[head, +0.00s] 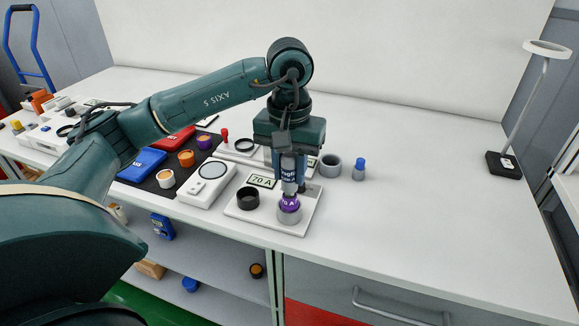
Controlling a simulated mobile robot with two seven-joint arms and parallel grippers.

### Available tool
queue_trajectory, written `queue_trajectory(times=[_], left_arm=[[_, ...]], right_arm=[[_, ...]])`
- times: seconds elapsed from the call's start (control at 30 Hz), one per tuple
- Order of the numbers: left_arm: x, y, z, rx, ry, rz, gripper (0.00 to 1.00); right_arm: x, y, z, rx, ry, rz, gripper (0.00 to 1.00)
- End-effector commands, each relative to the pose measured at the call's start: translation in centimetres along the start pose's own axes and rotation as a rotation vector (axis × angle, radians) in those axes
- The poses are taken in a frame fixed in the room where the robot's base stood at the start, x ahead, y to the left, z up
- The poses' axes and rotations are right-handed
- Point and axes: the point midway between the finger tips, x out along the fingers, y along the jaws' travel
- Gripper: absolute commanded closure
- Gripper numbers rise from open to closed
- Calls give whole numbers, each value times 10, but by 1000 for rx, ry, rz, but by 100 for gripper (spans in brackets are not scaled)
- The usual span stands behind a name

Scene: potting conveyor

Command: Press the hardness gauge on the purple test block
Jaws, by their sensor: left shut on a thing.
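My left gripper (288,165) is at the middle of the bench, pointing straight down and shut on the hardness gauge (289,171). The gauge is upright, a grey and dark cylinder with a label. Its lower end is right over the purple test block (290,203), which sits on a grey round stand on a white tray (262,217). The tip appears to meet the block's top, but I cannot tell whether they touch. A "70 A" sign (262,181) stands on the tray behind. My right gripper is not in view.
A black ring-shaped cup (248,199) shares the tray. A white scale-like device (207,184) and a dark mat with coloured blocks (155,182) lie left. A grey cup (330,166) and blue-capped bottle (359,169) stand right. The bench's right side is clear up to a lamp (505,164).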

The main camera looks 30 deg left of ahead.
Motion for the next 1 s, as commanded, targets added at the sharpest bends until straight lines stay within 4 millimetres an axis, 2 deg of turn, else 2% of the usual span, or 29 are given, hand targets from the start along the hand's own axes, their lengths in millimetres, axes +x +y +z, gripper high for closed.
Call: queue_trajectory(times=[0.17,1.0], left_arm=[[0,0,1,1,-6,-2,99],[-53,0,0,1,-1,0,99]], right_arm=[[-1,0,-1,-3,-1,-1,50],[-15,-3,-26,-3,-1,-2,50]])
